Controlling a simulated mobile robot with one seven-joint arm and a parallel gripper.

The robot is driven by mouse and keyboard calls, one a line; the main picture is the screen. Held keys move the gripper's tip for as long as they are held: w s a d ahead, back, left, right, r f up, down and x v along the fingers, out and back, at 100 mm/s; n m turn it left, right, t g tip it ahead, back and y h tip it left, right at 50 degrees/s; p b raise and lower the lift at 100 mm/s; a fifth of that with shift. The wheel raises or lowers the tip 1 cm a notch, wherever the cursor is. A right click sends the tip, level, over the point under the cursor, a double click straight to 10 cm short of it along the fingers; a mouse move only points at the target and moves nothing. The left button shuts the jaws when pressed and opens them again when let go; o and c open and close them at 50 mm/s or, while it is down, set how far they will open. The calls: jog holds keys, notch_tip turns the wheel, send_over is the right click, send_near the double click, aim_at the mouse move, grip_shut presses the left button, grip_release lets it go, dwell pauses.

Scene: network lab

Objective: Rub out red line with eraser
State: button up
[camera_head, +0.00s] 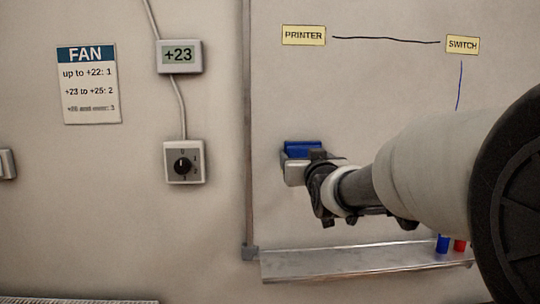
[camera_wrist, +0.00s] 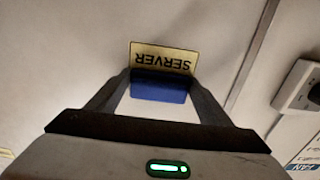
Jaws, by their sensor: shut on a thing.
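My gripper (camera_head: 300,160) is shut on a blue eraser (camera_head: 303,148) at the left part of the whiteboard. In the wrist view the blue eraser (camera_wrist: 158,91) sits between the two fingers of my gripper (camera_wrist: 160,84). A yellow SERVER label (camera_wrist: 163,58) shows just beyond the eraser there. I cannot tell whether the eraser touches the board. No red line shows in either view; my arm and the eraser cover part of the board.
A PRINTER label (camera_head: 304,35) and a SWITCH label (camera_head: 462,45) are joined by a black line (camera_head: 385,39). A blue line (camera_head: 460,85) runs down from SWITCH. A metal tray (camera_head: 345,261) below holds blue and red markers (camera_head: 460,245). A dial (camera_head: 183,163) is left.

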jog(key=s, duration=0.6)
dwell(0.5)
jog(key=shift+s, duration=0.1)
jog(key=s, duration=0.2)
jog(key=shift+s, duration=0.4)
jog(key=shift+w, duration=0.1)
dwell(0.3)
jog(key=w, duration=0.6)
jog(key=shift+w+f, duration=0.35)
jog(key=shift+w, duration=0.05)
jog(key=shift+w, duration=0.95)
dwell(0.5)
jog(key=shift+r, duration=0.1)
